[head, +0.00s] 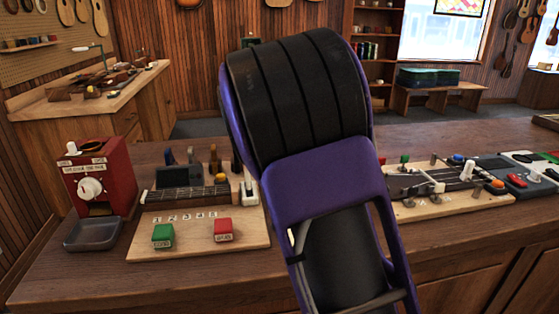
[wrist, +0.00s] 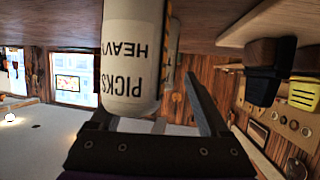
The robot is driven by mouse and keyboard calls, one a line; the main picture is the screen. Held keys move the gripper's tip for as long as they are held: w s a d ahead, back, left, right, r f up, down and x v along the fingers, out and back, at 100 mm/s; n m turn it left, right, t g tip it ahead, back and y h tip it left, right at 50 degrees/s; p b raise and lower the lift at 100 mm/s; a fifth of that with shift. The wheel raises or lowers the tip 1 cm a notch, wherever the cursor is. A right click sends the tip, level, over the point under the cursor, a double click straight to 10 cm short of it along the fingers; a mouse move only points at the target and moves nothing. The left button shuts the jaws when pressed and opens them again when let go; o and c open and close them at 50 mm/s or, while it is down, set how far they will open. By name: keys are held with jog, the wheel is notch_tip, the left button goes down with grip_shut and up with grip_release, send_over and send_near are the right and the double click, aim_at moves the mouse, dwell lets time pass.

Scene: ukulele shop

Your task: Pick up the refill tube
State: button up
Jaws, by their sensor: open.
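The refill tube, which I take to be the white cylinder lettered "PICKS HEAVY" (wrist: 131,60), fills the upper middle of the wrist view. That view is upside down, and the tube stands upright from a wooden surface (wrist: 65,15). My gripper (wrist: 150,98) is open, with its right-hand finger apart from the tube. The tube's near end overlaps the space between the fingers, and the left-hand finger is partly hidden. I cannot tell whether it touches. In the head view my arm hides both gripper and tube.
A second pale cylinder (wrist: 173,55) stands close behind the tube. Black and yellow bins (wrist: 303,93) are at right. In the head view, a red dispenser (head: 97,177), a board with green and red blocks (head: 190,243) and a ukulele-neck jig (head: 440,205) occupy the counter (head: 75,285).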

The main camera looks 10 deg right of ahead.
grip_shut()
dwell(0.3)
jog(key=shift+r, duration=0.1)
